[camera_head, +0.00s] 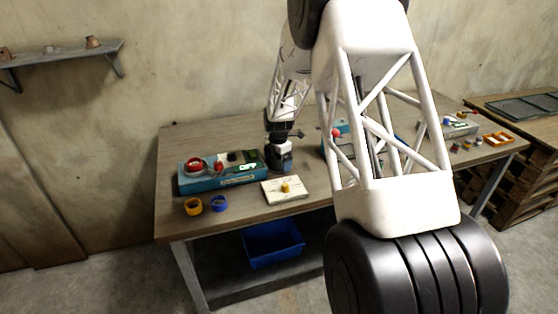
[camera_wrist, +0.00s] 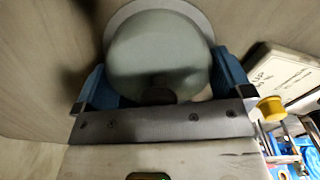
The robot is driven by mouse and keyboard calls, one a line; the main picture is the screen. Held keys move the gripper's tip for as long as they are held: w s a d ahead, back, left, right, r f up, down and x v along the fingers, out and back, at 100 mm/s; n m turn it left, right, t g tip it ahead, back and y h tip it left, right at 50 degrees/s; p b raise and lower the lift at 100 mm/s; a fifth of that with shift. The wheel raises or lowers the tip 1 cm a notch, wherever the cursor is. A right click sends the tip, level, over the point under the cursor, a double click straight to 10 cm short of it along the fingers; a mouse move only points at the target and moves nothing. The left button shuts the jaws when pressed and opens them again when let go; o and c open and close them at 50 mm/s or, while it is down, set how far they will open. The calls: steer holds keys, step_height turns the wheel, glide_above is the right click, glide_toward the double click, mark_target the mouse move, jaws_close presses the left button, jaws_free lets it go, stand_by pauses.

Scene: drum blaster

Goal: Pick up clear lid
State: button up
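A round, domed, pale greenish see-through piece with a whitish rim, which looks like the clear lid (camera_wrist: 160,55), lies between the two blue fingers of my gripper (camera_wrist: 165,82) in the wrist view. One finger is on each side of it, spread wide and close to its edges. I cannot tell whether they touch it. In the head view my gripper (camera_head: 279,160) points down low over the table, just right of the teal case. The lid is not seen there and seems hidden by the gripper.
The teal case (camera_head: 221,182) with red parts stands left on the table (camera_head: 172,150). A white panel with a yellow knob (camera_head: 286,188) lies in front of my gripper. A yellow ring (camera_head: 193,206) and a blue ring (camera_head: 219,203) lie at the front left. A blue bin (camera_head: 272,246) is below.

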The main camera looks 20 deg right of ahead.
mark_target(287, 184)
steer(key=c, duration=0.5)
steer(key=shift+r, duration=0.1)
steer(key=shift+r, duration=0.75)
step_height(287, 184, up, 2)
steer(key=shift+r, duration=0.1)
steer(key=s, duration=0.5)
steer(key=s+a, duration=0.1)
steer(key=s, duration=0.4)
steer(key=s+a+r, duration=0.1)
steer(key=s, duration=0.5)
steer(key=shift+w+r, duration=0.1)
steer(key=shift+w, duration=0.05)
